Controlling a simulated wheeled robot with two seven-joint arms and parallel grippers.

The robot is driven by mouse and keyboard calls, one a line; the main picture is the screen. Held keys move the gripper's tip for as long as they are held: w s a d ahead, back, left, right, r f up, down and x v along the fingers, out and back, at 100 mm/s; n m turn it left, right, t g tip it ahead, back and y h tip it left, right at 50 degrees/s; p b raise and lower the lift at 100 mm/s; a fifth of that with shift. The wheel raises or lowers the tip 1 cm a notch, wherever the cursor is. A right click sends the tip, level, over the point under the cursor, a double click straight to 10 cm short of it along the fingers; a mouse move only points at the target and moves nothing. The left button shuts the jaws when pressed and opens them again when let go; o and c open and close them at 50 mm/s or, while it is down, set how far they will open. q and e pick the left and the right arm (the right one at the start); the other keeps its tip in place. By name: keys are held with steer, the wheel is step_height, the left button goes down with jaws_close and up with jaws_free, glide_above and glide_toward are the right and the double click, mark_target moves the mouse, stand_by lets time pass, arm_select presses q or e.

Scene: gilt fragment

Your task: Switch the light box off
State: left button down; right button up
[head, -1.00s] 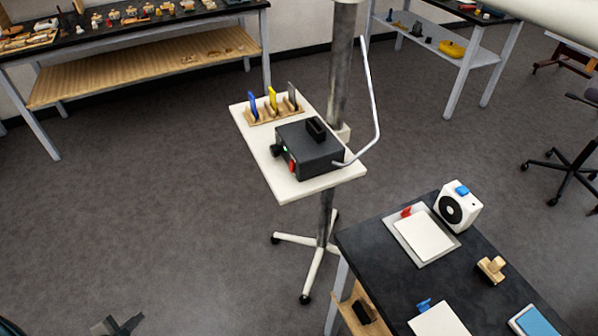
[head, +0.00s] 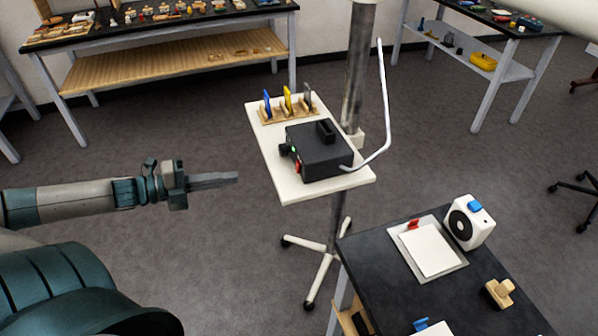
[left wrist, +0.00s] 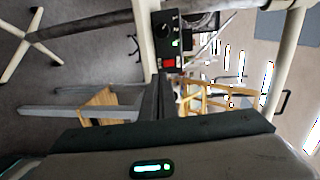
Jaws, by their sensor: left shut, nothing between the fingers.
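The light box, a black box (head: 322,160) with a dark slot piece on top, sits on a white stand shelf (head: 285,189). Its near left side carries a black knob (head: 284,150), a small green light and a red switch (head: 298,167). In the left wrist view, the black panel (left wrist: 160,27) shows the knob, the lit green light (left wrist: 175,43) and the red switch (left wrist: 169,64) upright beyond my fingers. My left gripper (head: 236,177) is shut and empty, left of the box and apart from it, pointing at its panel side. My right gripper is not in view.
A rack (head: 287,114) with blue, yellow and grey plates stands behind the box on the shelf. A bent white tube (head: 384,110) rises at its right. A dark-topped table (head: 400,285) with a white device (head: 470,222) is at the lower right. Open floor lies left of the stand.

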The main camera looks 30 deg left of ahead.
arm_select(q)
steer(key=shift+w+d+r+m+h, duration=0.1)
steer(key=shift+d+r+m+h, duration=0.4)
steer(key=shift+d, duration=0.3)
steer(key=shift+w, duration=0.1)
steer(key=b, duration=0.1)
glide_toward(296, 170)
steer(key=shift+x, duration=1.15)
steer(key=shift+r+p+x, duration=0.1)
steer(key=shift+p+x, duration=0.25)
steer(key=shift+x, duration=0.6)
steer(key=shift+r+p+x, duration=0.15)
steer(key=shift+p+x, duration=0.2)
steer(key=shift+x, duration=0.6)
steer(key=shift+d+f, duration=0.1)
steer(key=shift+d, duration=0.05)
